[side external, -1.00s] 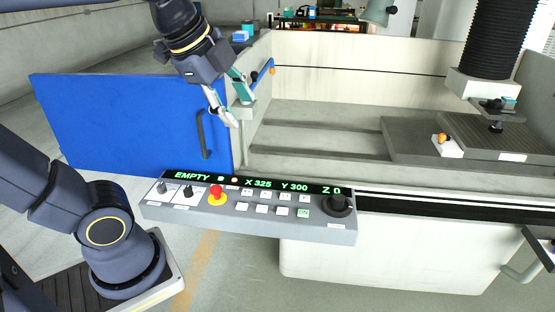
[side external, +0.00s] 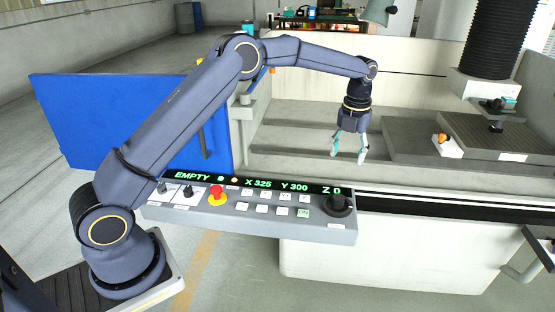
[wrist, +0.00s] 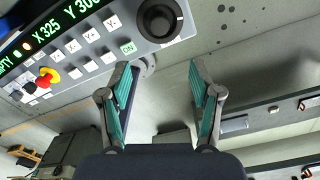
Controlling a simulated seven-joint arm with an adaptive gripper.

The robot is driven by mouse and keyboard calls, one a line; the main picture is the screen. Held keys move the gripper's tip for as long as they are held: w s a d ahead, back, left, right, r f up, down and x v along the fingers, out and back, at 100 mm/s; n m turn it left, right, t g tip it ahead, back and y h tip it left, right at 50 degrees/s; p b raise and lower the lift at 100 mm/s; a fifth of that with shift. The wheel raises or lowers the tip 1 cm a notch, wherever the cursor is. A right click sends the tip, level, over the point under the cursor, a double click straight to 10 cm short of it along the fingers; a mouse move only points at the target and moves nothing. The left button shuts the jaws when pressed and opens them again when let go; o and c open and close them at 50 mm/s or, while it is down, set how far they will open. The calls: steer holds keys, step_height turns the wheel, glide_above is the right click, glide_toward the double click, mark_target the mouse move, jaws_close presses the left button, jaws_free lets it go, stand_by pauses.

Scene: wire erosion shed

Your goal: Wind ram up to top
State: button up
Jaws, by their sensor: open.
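The ram (side external: 497,40) is a black ribbed bellows ending in a pale block with a small dark head, at the upper right of the side view. The control panel (side external: 280,232) stands at the front; its display (side external: 250,184) reads EMPTY, X 325, Y 300, Z 0. A round black knob (side external: 338,205) sits at its right end and shows in the wrist view (wrist: 160,20). White buttons (wrist: 91,34) and a green ON button (wrist: 128,47) lie left of it. My gripper (side external: 348,158) is open and empty, pointing down, above and apart from the panel; it also shows in the wrist view (wrist: 160,68).
A red emergency button (side external: 216,194) with a yellow collar stands on the panel's left part. A blue door (side external: 110,125) is at the left. The pale tank floor (side external: 310,118) is open; a grey table (side external: 500,138) and an orange-topped block (side external: 447,147) are at the right.

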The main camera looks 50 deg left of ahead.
mark_target(339, 197)
step_height(339, 197, down, 16)
steer(key=shift+s+a+f, duration=0.1)
steer(key=shift+a+f, duration=0.05)
stand_by(0.3)
steer(key=c, duration=1.1)
steer(key=shift+c, duration=0.2)
